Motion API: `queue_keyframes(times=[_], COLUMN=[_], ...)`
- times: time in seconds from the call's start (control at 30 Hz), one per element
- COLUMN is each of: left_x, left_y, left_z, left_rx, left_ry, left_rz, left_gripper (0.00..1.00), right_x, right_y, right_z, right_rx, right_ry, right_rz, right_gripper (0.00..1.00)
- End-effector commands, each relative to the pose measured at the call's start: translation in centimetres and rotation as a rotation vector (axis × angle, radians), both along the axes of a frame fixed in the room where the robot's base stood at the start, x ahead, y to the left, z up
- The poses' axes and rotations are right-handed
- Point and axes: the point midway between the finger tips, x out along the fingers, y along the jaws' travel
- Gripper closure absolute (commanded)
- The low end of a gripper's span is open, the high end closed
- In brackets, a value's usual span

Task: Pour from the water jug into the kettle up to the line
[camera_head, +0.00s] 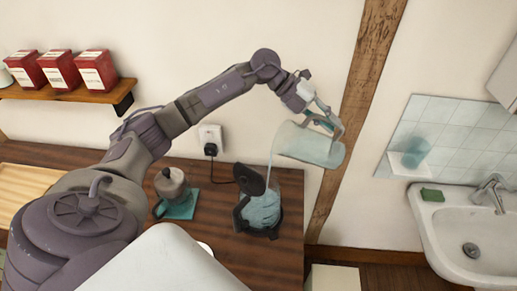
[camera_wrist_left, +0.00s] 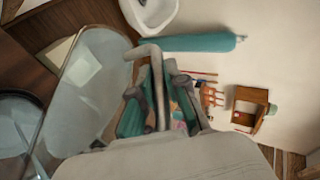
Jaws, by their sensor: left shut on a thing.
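The clear water jug (camera_head: 308,147) is tipped well over to the left, high above the counter's right end. A thin stream of water (camera_head: 270,160) falls from its lip into the glass kettle (camera_head: 262,210). The kettle stands upright with its dark lid (camera_head: 249,180) raised, and bluish water shows inside. I cannot make out the fill line. My left gripper (camera_head: 325,119) is shut on the jug's handle. In the left wrist view the jug (camera_wrist_left: 88,90) fills the left side, beside the gripper fingers (camera_wrist_left: 155,105). My right gripper is not in view.
A moka pot (camera_head: 171,184) on a teal mat (camera_head: 180,210) stands left of the kettle. A cord runs from the wall socket (camera_head: 210,138) toward the kettle. A shelf (camera_head: 75,93) holds red boxes. A sink (camera_head: 465,235) is at the right, past a wooden post (camera_head: 365,90).

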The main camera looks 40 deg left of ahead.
Motion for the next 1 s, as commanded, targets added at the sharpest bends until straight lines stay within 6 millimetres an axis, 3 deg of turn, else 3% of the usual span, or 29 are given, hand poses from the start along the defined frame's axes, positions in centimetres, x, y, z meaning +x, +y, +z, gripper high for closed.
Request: queue_keyframes(times=[1.0], left_x=[0.43], left_y=[-0.91], left_z=[0.78], left_rx=[-0.030], left_ry=[-0.033], left_rz=[-0.001], left_gripper=[1.00], right_x=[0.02], right_y=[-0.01], right_z=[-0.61], right_rx=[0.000], right_ry=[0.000], right_rz=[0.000], right_gripper=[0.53])
